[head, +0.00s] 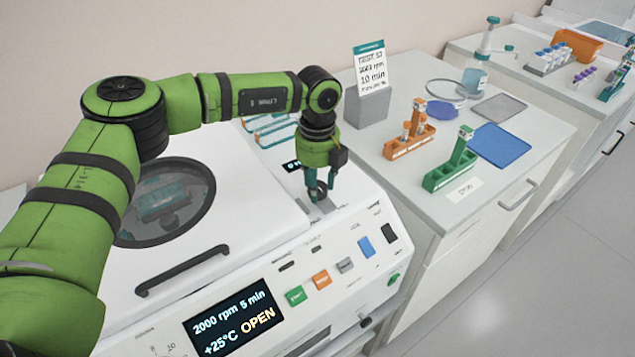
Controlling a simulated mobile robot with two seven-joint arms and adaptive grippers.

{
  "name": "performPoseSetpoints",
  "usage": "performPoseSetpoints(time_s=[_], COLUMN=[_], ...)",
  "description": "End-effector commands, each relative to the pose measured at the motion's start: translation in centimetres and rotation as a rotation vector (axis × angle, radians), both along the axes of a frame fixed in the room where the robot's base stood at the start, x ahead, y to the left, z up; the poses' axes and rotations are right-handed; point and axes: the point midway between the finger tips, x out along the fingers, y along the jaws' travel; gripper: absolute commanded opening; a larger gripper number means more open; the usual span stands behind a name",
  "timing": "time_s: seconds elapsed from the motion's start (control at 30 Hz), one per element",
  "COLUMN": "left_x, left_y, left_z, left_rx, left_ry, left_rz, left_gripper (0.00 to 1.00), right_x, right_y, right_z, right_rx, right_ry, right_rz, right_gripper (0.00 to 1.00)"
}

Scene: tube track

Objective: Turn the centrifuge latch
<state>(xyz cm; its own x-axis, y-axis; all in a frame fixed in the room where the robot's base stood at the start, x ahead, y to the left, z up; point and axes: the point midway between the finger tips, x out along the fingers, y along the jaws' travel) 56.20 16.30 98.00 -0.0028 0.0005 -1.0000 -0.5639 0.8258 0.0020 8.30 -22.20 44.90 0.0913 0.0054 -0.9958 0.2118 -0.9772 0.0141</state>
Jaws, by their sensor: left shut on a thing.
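The white centrifuge (262,228) fills the lower left. Its lid with a round dark window (165,200) is down, and a black handle (182,271) runs along the lid's front. The display (234,318) reads "2000 rpm 5 min", "+25°C" and "OPEN". My left gripper (318,190) points down at the top right of the centrifuge and is shut on the dark latch (322,187). The fingers hide much of the latch, so its exact angle cannot be told. My right gripper is not in view.
Right of the centrifuge, a counter holds an orange rack (410,140), a green rack (449,172), a blue mat (500,145), a grey mat (499,108) and a sign (370,68) on a grey block. Buttons line the centrifuge's front panel.

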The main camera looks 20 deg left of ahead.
Motion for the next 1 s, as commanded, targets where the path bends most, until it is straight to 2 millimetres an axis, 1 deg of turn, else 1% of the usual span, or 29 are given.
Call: performPoseSetpoints(time_s=[0.03, 0.27, 0.6, 1.0], left_x=[0.4, 0.5, 0.6, 0.6], left_y=[0.2, 0.2, 0.0, -0.2], left_z=[0.2, 0.0, 0.2, 0.3], left_rx=[0.0, 0.001, 0.0, 0.001], left_ry=[-0.013, -0.015, -0.018, -0.021], left_rz=[-0.011, -0.157, -0.478, -0.858], left_gripper=[0.1, 0.1, 0.1, 0.1], right_x=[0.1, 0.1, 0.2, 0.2], right_y=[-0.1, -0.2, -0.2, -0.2], right_z=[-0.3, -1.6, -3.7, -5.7], right_rx=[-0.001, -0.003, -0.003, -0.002], right_ry=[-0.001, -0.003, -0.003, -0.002], right_rz=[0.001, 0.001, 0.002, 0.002], right_gripper=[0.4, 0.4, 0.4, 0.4])
